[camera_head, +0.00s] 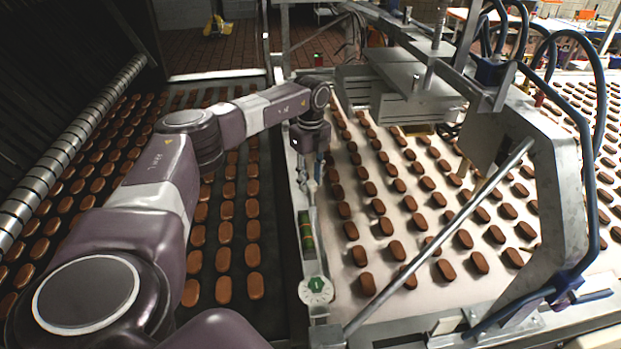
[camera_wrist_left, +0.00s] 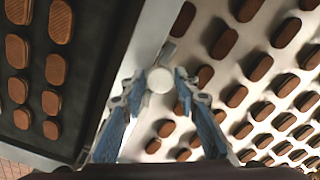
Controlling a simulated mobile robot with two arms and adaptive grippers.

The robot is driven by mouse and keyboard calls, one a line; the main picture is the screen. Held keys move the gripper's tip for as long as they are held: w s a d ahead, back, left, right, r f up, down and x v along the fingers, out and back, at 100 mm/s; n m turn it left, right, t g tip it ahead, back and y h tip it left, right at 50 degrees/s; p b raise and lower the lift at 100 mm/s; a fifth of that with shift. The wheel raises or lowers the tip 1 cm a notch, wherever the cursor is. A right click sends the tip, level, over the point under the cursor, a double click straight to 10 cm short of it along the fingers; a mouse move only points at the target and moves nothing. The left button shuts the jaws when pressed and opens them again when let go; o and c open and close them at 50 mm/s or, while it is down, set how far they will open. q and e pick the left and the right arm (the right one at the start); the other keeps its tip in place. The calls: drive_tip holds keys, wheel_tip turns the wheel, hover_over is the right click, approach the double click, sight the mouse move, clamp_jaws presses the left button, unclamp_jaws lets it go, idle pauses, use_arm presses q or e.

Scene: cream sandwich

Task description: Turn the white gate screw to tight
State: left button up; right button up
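The white gate screw (camera_wrist_left: 160,80) shows as a round white knob in the left wrist view, on the metal rail between the two belts. My left gripper (camera_head: 311,178) points down over this rail in the head view. In the wrist view its blue-padded fingers (camera_wrist_left: 166,118) are spread apart, one on each side of the white knob, with a gap between them. I cannot tell whether the fingers touch the knob. In the head view I cannot make out the knob beneath the gripper. My right gripper is not in view.
A dark belt (camera_head: 238,295) with brown biscuits lies left of the rail, a white belt (camera_head: 335,270) with biscuits right. A white dial (camera_head: 316,289) with a green centre sits at the rail's near end. A metal frame (camera_head: 565,175) with blue hoses and a diagonal rod (camera_head: 440,237) stand right.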

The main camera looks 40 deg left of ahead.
use_arm(q)
drive_tip(key=c, duration=0.6)
drive_tip(key=shift+c, duration=0.2)
drive_tip(key=shift+m, duration=0.4)
drive_tip(key=m, duration=0.2)
drive_tip(key=shift+m, duration=0.4)
drive_tip(key=m, duration=0.3)
drive_tip(key=shift+m, duration=0.3)
drive_tip(key=m, duration=0.5)
drive_tip(key=shift+w+b, duration=0.1)
drive_tip(key=shift+b, duration=0.25)
drive_tip(key=shift+m, duration=2.4)
drive_tip(key=shift+r, duration=0.1)
